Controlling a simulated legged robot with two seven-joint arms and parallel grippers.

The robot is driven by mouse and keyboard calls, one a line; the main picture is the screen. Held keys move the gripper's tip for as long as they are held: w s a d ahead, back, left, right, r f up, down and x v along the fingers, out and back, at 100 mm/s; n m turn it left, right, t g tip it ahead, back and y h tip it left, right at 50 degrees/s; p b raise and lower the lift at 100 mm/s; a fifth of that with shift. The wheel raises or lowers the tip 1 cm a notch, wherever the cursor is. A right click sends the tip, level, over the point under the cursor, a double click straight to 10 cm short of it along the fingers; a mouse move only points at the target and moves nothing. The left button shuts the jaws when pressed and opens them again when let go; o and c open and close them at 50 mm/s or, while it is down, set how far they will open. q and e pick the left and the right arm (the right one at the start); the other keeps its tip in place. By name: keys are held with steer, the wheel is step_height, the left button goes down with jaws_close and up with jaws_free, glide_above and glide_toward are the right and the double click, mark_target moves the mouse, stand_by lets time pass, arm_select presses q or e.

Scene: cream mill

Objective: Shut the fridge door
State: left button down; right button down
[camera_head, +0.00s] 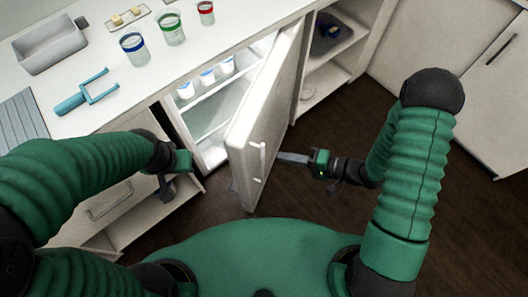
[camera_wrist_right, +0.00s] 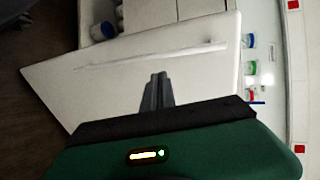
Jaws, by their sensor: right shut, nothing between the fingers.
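The white fridge door (camera_head: 265,110) stands wide open in the head view, swung out from the counter with its handle (camera_head: 257,163) on the face. The lit fridge interior (camera_head: 210,120) shows to its left, with several blue-marked white jars (camera_head: 207,77) on a shelf. My right gripper (camera_head: 282,158) is shut and empty, its fingertips close to the door's outer right side; I cannot tell if they touch. In the right wrist view the closed fingers (camera_wrist_right: 158,82) point at the door panel (camera_wrist_right: 110,85). My left gripper (camera_head: 176,185) hangs low left of the fridge, its fingers unclear.
The countertop holds a grey bin (camera_head: 50,48), blue-, green- and red-banded cups (camera_head: 134,48), a blue two-pronged tool (camera_head: 88,93) and a small tray (camera_head: 127,19). An open shelf (camera_head: 325,65) stands right of the fridge. Dark floor (camera_head: 330,125) is free right of the door.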

mark_target(254, 149)
steer(key=x, duration=0.4)
steer(key=b+x, duration=0.1)
steer(key=x, duration=0.1)
steer(key=shift+w+a+r, duration=0.15)
steer(key=shift+r, duration=0.15)
steer(key=shift+w+a+r, duration=0.1)
steer(key=shift+w+a, duration=0.15)
steer(key=shift+a, duration=0.35)
steer(key=shift+w, duration=0.1)
